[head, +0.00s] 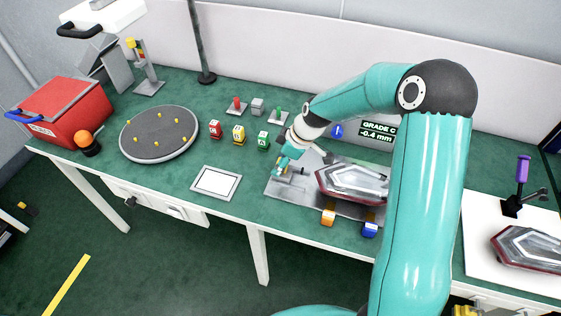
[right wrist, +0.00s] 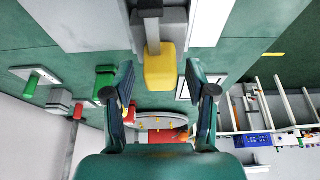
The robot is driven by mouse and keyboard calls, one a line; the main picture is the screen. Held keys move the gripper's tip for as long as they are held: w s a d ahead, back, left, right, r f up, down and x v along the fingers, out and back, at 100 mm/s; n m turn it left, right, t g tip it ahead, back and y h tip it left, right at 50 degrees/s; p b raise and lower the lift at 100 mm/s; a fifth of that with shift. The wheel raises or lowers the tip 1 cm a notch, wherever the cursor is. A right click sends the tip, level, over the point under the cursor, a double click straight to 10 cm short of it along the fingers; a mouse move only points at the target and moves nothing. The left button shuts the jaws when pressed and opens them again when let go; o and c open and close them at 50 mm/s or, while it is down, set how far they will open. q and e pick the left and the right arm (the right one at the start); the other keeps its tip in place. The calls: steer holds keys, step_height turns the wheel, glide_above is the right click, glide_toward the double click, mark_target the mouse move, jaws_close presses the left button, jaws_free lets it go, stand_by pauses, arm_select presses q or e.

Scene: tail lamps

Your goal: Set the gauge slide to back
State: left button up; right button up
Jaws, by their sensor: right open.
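The gauge slide shows in the right wrist view as a yellow knob (right wrist: 160,68) on a grey bar. In the head view it is at the left end of the grey metal plate (head: 345,208), mostly hidden by my right gripper. My right gripper (head: 281,164) is open, its two fingers either side of the yellow knob in the right wrist view (right wrist: 162,88). I cannot tell whether either finger touches it. A clear and red tail lamp (head: 352,183) lies on the plate. My left gripper is not in view.
A display (head: 377,132) reads GRADE C, -0.4 mm. Red, yellow and green blocks (head: 238,135) stand behind a white-topped pad (head: 216,182). A round grey turntable (head: 160,143) and red toolbox (head: 68,110) are at left. Another lamp (head: 530,248) lies at right.

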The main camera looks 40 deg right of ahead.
mark_target(297, 169)
steer(key=v, duration=1.1)
steer(key=shift+s+d, duration=0.1)
